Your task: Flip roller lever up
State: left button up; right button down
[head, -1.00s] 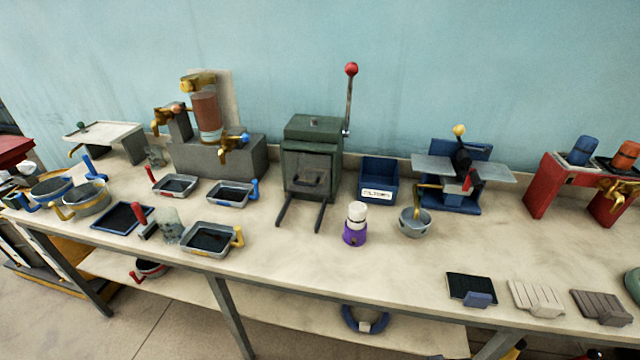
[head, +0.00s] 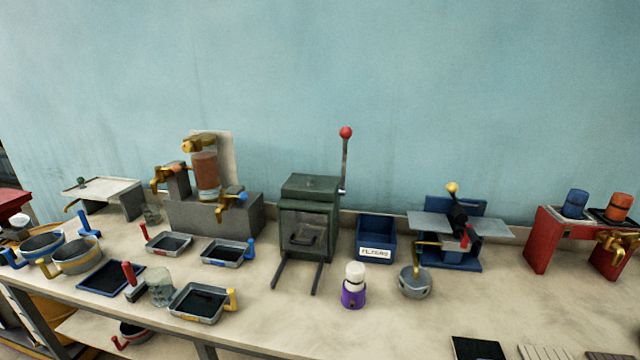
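A blue machine (head: 440,252) with flat grey plates on both sides stands at the right of the bench. A dark lever (head: 458,211) with a yellow knob (head: 453,187) stands up from its middle, and a red handle (head: 465,237) sits lower on its front. A dark green box machine (head: 309,208) stands at the centre. An upright side lever (head: 345,163) with a red ball (head: 346,132) is at its right. I cannot tell for certain which lever is the roller lever. Neither of my grippers is in view.
A blue labelled bin (head: 376,228), a purple-and-white bottle (head: 354,287) and a metal pot (head: 416,283) stand between the machines. A red stand (head: 537,241) is at the far right. Several trays and pans crowd the left.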

aim_at(452, 187)
jog(key=i+j, duration=0.15)
jog(key=j, duration=0.2)
jog(key=i+j, duration=0.15)
jog(key=j, duration=0.2)
jog(key=i+j, duration=0.15)
jog(key=j, duration=0.25)
jog(key=u, duration=0.05)
